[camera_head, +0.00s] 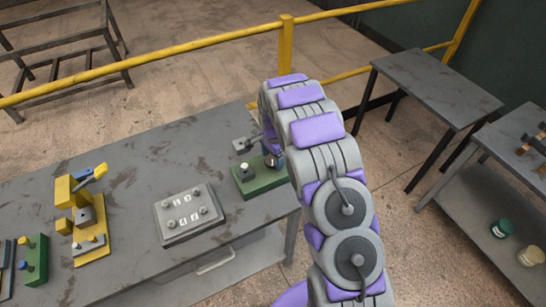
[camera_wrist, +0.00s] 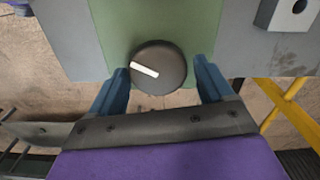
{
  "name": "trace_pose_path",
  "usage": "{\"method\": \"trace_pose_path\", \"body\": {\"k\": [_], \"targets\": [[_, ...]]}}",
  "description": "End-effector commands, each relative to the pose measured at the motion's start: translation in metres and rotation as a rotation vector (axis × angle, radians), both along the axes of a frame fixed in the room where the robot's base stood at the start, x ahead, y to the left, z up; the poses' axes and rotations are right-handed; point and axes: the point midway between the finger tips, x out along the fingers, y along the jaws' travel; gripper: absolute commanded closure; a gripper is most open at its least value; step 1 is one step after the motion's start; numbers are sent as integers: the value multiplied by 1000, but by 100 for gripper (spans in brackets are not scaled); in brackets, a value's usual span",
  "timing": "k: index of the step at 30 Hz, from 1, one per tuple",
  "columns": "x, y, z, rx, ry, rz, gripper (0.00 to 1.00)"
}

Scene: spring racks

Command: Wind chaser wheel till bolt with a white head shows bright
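A dark round knob with a white line on its face (camera_wrist: 158,67), likely the chaser wheel, sits on a green plate (camera_wrist: 205,25). My gripper (camera_wrist: 162,72) has its two blue fingers on either side of the knob. A narrow gap shows at the right finger; the left finger is very near the knob's edge, and contact there is unclear. In the head view my arm partly covers the green base (camera_head: 262,186). A small white-topped bolt (camera_head: 244,167) stands on it, with the dark knob (camera_head: 271,161) beside my arm. I cannot tell whether the bolt's head is bright.
A grey box with several numbered buttons (camera_head: 190,215) lies left of the green base. A yellow fixture (camera_head: 80,215) and a green block (camera_head: 33,260) stand farther left on the grey table (camera_head: 140,160). A yellow rail (camera_head: 200,42) runs behind. Another table (camera_head: 435,85) stands at right.

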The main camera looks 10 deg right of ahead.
Motion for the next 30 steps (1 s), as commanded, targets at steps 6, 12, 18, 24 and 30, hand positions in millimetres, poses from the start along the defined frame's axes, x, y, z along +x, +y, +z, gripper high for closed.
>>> {"method": "trace_pose_path", "body": {"k": [6,12,18,24,30], "targets": [[-1,0,0,0,1,0,6],[-1,0,2,0,1,0,6],[0,0,26,-1,-4,0,6],[0,0,70,-1,-3,0,6],[1,0,114,0,-2,0,6]]}}
